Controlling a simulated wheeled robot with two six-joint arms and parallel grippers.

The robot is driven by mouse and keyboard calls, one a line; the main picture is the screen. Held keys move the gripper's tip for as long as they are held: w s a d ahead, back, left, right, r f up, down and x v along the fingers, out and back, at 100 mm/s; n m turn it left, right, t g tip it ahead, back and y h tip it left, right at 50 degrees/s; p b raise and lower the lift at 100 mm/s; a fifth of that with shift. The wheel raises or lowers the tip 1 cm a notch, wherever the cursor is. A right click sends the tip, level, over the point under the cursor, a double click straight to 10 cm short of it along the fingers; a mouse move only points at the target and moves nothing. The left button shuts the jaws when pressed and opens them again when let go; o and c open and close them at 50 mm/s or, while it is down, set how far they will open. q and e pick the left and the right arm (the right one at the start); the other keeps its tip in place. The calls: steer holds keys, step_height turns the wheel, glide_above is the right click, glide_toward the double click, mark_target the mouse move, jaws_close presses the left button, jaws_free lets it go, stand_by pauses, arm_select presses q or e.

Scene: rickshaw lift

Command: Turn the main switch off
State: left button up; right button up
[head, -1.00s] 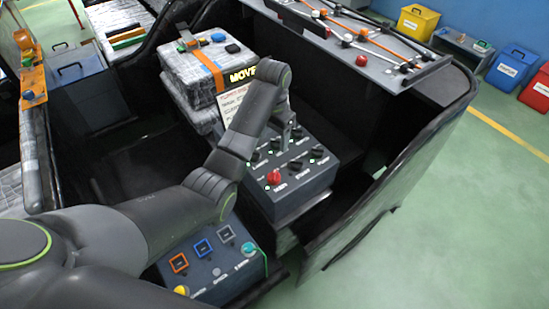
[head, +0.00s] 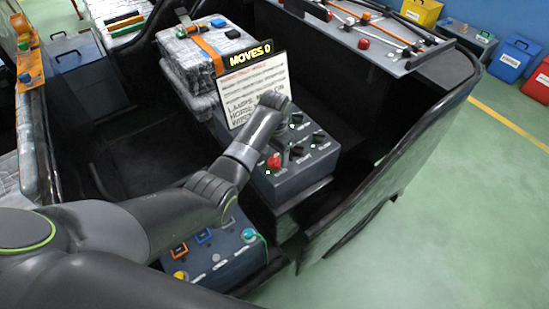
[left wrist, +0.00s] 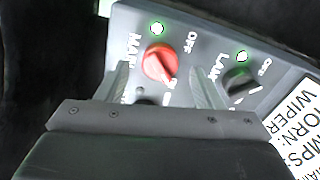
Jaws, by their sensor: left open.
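The red main switch knob (left wrist: 158,63) sits on a grey switch panel (left wrist: 195,38) in the left wrist view, with MAIN lettering on one side and OFF above right. Its lower end points down and right, away from OFF. A green light (left wrist: 157,29) beside it is lit. In the head view the red knob (head: 274,161) is at the near left of the panel (head: 295,186). My left gripper (left wrist: 160,72) is open, its fingers apart on either side of the knob's lower part; contact cannot be told. My right gripper is not in view.
A black LAMP knob (left wrist: 237,82) with a lit green light is close to the right finger. A MOVES 0 sign (head: 250,54) and white card (head: 252,88) stand behind the panel. A lower box (head: 228,258) with coloured buttons is nearer.

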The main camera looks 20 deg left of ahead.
arm_select(q)
step_height(320, 180, down, 2)
steer(key=shift+f, duration=0.25)
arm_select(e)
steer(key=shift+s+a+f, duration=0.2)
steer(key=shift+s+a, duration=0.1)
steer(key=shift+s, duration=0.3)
arm_select(q)
steer(key=shift+c, duration=0.4)
steer(key=c, duration=0.9)
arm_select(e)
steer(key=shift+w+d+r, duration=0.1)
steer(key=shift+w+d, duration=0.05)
